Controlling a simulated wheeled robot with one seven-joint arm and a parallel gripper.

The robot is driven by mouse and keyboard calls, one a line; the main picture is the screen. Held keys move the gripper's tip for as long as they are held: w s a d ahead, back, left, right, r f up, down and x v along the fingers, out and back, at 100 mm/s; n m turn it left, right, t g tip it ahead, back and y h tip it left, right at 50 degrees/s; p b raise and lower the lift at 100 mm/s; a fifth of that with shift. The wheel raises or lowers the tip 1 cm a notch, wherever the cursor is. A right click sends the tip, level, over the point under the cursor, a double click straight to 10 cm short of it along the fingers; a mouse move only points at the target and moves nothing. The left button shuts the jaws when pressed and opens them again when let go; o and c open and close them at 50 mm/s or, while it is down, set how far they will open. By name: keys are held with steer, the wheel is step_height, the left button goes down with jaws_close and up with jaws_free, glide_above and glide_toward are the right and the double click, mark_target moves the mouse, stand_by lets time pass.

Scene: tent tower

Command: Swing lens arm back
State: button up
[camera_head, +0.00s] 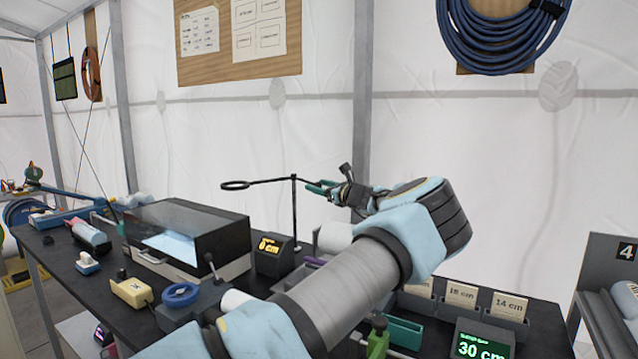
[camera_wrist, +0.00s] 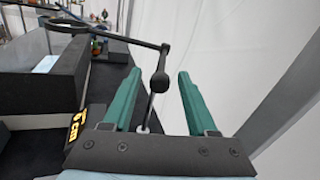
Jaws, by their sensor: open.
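The lens arm is a thin black bar (camera_head: 270,182) on top of an upright post (camera_head: 294,215), with a ring lens (camera_head: 235,185) at its left end. My gripper (camera_head: 318,187) is at the right end of the bar, beside the post top. In the wrist view the green fingers of my gripper (camera_wrist: 159,85) are spread apart. A black ball knob (camera_wrist: 159,82) on the arm shows between them, with space visible on the right side. Whether a finger touches it I cannot tell. The ring (camera_wrist: 68,25) shows at the upper left there.
A black box with a glass top (camera_head: 190,225) stands left of the post. A small display reading in cm (camera_head: 273,255) sits at the post's foot. Another display reads 30 cm (camera_head: 482,342). A yellow box (camera_head: 132,292) and blue tape roll (camera_head: 180,295) lie in front.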

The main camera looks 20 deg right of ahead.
steer(key=shift+w, duration=0.15)
jaws_close()
stand_by(0.4)
stand_by(1.0)
